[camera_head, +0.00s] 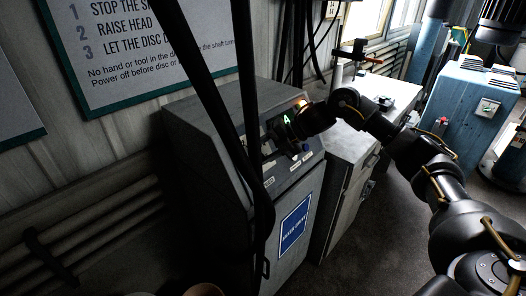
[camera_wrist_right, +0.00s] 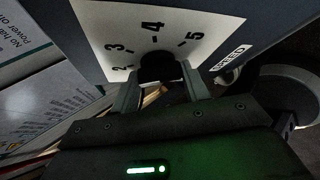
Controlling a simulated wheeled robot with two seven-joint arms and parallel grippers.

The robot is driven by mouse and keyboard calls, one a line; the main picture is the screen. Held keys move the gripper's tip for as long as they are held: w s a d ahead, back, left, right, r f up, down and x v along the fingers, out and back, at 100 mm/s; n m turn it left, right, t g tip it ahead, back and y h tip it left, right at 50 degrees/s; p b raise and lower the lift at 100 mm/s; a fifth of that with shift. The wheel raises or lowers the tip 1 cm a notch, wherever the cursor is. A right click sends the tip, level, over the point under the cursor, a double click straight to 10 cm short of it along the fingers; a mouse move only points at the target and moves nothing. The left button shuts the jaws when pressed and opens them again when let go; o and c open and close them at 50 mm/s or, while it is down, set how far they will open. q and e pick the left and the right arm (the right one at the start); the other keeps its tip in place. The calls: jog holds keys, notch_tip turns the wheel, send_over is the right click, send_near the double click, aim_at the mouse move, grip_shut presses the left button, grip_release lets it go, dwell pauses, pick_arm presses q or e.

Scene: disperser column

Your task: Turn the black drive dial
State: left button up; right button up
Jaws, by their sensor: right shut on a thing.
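The black drive dial (camera_wrist_right: 157,66) shows in the right wrist view, in front of a white scale plate (camera_wrist_right: 112,22) numbered 2 to 5, with a SPEED label beside it. My right gripper (camera_wrist_right: 160,77) has one finger on each side of the dial and is shut on it. The dial's pointer mark cannot be made out. In the head view my right gripper (camera_head: 290,138) is at the sloped front of the grey console (camera_head: 205,118), and the dial is hidden there. My left gripper is not in view.
Dark vertical straps or cables (camera_head: 245,100) hang in front of the console. A blue sign (camera_head: 294,224) is on its front. A grey bench (camera_head: 350,150) stands to the right, and a blue machine (camera_head: 465,100) farther right. An instruction board (camera_head: 150,45) hangs behind.

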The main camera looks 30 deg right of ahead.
jog(key=shift+s+f, duration=0.1)
jog(key=shift+f, duration=0.05)
dwell(0.4)
jog(key=o, duration=1)
jog(key=shift+a, duration=0.1)
jog(key=shift+d+r, duration=0.35)
jog(key=shift+d, duration=0.05)
jog(key=b+v, duration=0.2)
jog(key=v, duration=0.8)
jog(key=shift+a+r, duration=0.1)
jog(key=shift+a, duration=0.05)
